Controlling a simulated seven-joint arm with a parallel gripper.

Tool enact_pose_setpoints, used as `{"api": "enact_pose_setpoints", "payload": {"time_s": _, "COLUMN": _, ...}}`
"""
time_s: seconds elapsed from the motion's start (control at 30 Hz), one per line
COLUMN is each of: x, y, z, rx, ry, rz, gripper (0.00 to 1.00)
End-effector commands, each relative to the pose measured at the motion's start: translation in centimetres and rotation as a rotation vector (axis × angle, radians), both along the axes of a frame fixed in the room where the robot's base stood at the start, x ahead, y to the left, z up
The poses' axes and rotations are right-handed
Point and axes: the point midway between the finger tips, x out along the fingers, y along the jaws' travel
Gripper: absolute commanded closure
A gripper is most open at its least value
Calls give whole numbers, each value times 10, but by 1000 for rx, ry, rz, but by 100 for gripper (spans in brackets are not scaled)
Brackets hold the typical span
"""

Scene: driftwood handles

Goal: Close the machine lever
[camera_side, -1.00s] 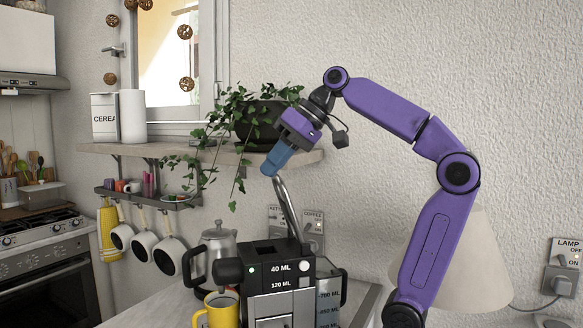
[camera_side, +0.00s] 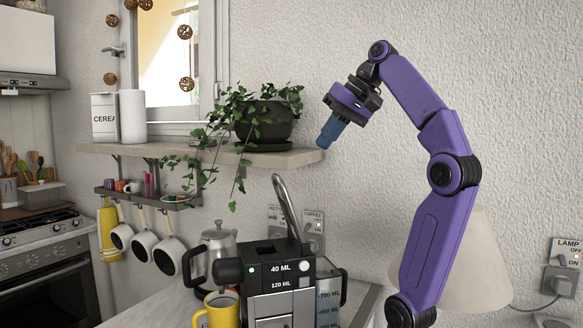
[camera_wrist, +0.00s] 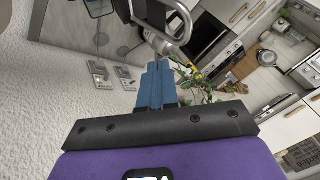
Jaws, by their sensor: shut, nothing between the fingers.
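The coffee machine (camera_side: 280,283) stands on the counter at the bottom centre of the side view. Its curved metal lever (camera_side: 287,207) stands up from the top, tilted a little to the left. The lever (camera_wrist: 182,24) also shows at the top of the wrist view, beyond my fingertips. My gripper (camera_side: 325,143) has blue fingers and is shut and empty. In the side view it is above and to the right of the lever's tip, apart from it. In the wrist view the blue fingers (camera_wrist: 155,85) are together.
A wall shelf (camera_side: 300,156) with a potted plant (camera_side: 268,120) is left of my gripper. A yellow mug (camera_side: 219,311) and a metal pot (camera_side: 219,247) stand by the machine. A lamp shade (camera_side: 480,260) is at the right. The air above the machine is free.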

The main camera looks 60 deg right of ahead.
Motion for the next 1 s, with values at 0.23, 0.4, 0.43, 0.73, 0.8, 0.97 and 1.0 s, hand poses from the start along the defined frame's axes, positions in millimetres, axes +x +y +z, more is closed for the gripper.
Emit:
{"api": "enact_pose_setpoints", "payload": {"time_s": 0.23, "x": 16, "y": 3, "z": -23, "rx": 0, "ry": 1, "rz": 4, "gripper": 100}}
{"api": "enact_pose_setpoints", "payload": {"time_s": 0.4, "x": 28, "y": 4, "z": -41, "rx": 0, "ry": 1, "rz": 4, "gripper": 100}}
{"api": "enact_pose_setpoints", "payload": {"time_s": 0.43, "x": 31, "y": 4, "z": -45, "rx": 0, "ry": 2, "rz": 5, "gripper": 100}}
{"api": "enact_pose_setpoints", "payload": {"time_s": 0.73, "x": 59, "y": 21, "z": -65, "rx": -2, "ry": 0, "rz": 9, "gripper": 100}}
{"api": "enact_pose_setpoints", "payload": {"time_s": 0.8, "x": 64, "y": 26, "z": -66, "rx": -1, "ry": 0, "rz": 7, "gripper": 100}}
{"api": "enact_pose_setpoints", "payload": {"time_s": 0.97, "x": 70, "y": 32, "z": -67, "rx": -1, "ry": 0, "rz": 4, "gripper": 100}}
{"api": "enact_pose_setpoints", "payload": {"time_s": 1.0, "x": 71, "y": 33, "z": -67, "rx": -2, "ry": -1, "rz": 4, "gripper": 100}}
